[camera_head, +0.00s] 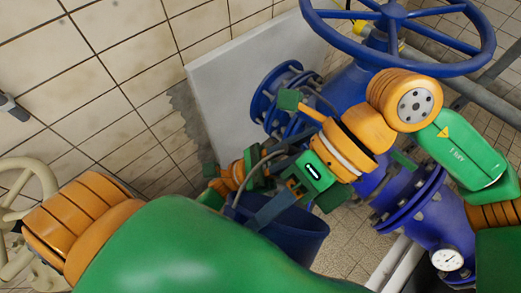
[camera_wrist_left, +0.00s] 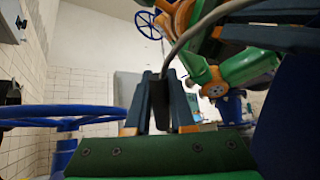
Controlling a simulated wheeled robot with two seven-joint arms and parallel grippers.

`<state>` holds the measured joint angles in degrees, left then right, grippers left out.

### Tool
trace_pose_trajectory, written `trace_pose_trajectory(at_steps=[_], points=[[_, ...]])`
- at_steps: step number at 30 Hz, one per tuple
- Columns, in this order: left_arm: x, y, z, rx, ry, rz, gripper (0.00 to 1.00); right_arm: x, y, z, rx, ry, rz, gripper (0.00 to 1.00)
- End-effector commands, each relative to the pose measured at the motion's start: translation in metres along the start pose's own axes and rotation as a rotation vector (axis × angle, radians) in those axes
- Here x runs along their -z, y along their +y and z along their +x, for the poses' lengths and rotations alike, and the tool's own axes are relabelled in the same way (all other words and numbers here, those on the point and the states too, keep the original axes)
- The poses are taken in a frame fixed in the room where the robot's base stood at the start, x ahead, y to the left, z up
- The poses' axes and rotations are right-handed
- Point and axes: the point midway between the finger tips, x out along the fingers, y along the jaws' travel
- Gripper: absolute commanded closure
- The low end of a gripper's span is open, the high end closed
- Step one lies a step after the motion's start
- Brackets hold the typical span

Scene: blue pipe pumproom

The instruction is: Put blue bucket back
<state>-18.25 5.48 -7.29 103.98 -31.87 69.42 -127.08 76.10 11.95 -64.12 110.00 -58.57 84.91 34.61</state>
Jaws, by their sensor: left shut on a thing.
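The blue bucket (camera_head: 293,237) hangs near the middle of the head view, its lower part partly hidden by my big green arm link. It also fills the right side of the left wrist view (camera_wrist_left: 292,125), dark and close. Its thin grey handle (camera_wrist_left: 197,27) curves down to my left gripper (camera_wrist_left: 161,82), whose dark fingers are shut on it. My right gripper (camera_head: 268,207) reaches down from the right, with its fingers at the bucket's rim beside the handle. I cannot tell whether they grip anything.
A blue pipe (camera_head: 425,205) with flanges and a gauge (camera_head: 447,259) stands right of the bucket. A large blue handwheel (camera_head: 400,20) is above. A white panel (camera_head: 235,85) leans by the tiled wall. A cream valve wheel (camera_head: 25,185) is at the left.

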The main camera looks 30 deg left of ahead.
Motion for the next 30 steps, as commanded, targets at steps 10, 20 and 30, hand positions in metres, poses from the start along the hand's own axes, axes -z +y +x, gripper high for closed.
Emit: trace_pose_trajectory(at_steps=[10,20,30], points=[[0.0009,0.0009,-0.0006,-0.004,0.004,0.000,1.00,0.0001,0.0014,-0.0002,-0.003,0.000,-0.004,1.00],[0.0009,0.0009,-0.0005,-0.004,0.004,0.000,0.65,0.0001,0.0016,-0.0003,-0.004,0.000,-0.004,1.00],[0.0003,0.0000,-0.0002,-0.001,0.001,-0.001,0.43,-0.0009,0.0001,-0.0006,0.001,-0.004,-0.001,1.00]])
